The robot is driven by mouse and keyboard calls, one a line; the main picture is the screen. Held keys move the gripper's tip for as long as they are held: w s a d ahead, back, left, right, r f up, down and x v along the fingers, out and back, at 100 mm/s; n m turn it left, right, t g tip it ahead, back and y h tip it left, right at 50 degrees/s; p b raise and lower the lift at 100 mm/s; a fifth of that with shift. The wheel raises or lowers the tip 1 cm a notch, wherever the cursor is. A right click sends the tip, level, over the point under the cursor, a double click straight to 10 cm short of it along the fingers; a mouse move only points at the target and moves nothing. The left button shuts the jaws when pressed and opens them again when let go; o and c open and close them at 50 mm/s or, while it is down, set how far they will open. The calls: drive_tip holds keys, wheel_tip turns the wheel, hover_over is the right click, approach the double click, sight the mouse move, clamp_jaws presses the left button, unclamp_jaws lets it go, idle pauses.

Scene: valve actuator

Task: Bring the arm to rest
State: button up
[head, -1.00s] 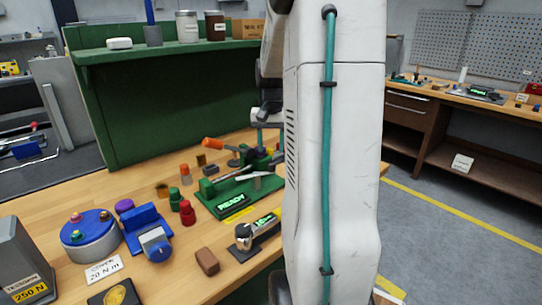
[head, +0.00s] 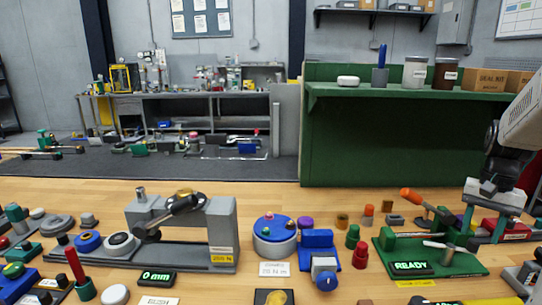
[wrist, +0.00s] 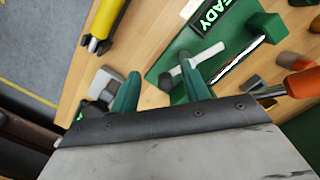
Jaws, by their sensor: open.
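My arm comes in from the right edge of the head view, with my gripper (head: 484,226) pointing down at the right end of the bench. In the wrist view, the two green fingers of my gripper (wrist: 161,88) are apart with nothing held between them. Beyond them lies a green fixture (wrist: 238,45) with a pale lever and a lit READY sign (wrist: 211,16). In the head view the fixture (head: 455,262) lies left of and below my gripper. I cannot tell the exact gap between fingers and fixture.
An orange-handled tool (head: 413,197) is close to my gripper. A blue-topped round block (head: 274,232) and a grey gauge stand (head: 222,225) are farther left. A green shelf unit (head: 395,140) rises behind the bench. Bare wood (head: 70,195) shows along the bench's back left.

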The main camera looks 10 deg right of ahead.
drive_tip(key=s+a+r+n, duration=0.1)
drive_tip(key=s+a+n, duration=0.2)
drive_tip(key=a, duration=0.7)
drive_tip(key=s+a+r+n+t, duration=0.1)
drive_tip(key=s+a+n, duration=0.3)
drive_tip(key=a, duration=0.7)
drive_tip(key=s+a+r+n+t, duration=0.1)
drive_tip(key=s+a+r+n, duration=0.2)
drive_tip(key=a, duration=0.8)
drive_tip(key=shift+s+n+h, duration=0.3)
drive_tip(key=shift+s+h, duration=0.1)
drive_tip(key=shift+s, duration=0.65)
